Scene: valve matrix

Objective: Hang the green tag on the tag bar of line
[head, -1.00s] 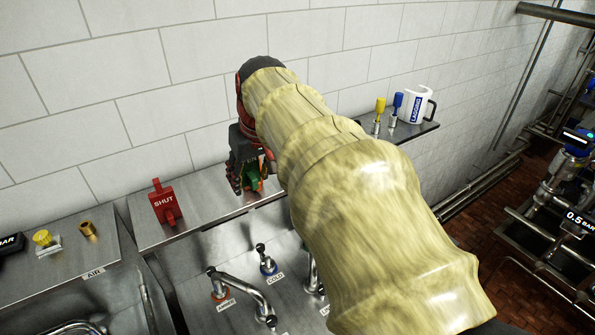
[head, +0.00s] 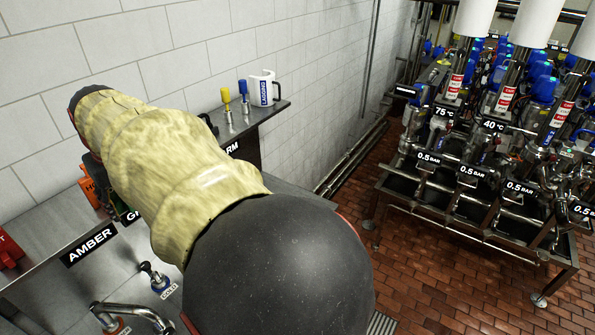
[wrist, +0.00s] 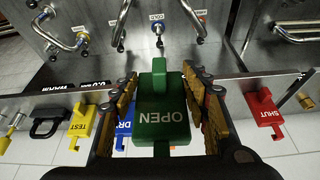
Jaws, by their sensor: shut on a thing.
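In the wrist view the green tag (wrist: 163,112), lettered OPEN, stands between the fingers of my gripper (wrist: 160,78). My gripper is shut on it, with a pad against each side. The valve matrix (head: 480,150) stands at the right, with black labels reading 75°C, 40°C and 0.5 BAR. I cannot tell a tag bar on it for sure.
A white mug (head: 264,88) stands on the shelf. Taps (head: 130,315) rise in front. Brick floor (head: 345,235) lies clear before the matrix.

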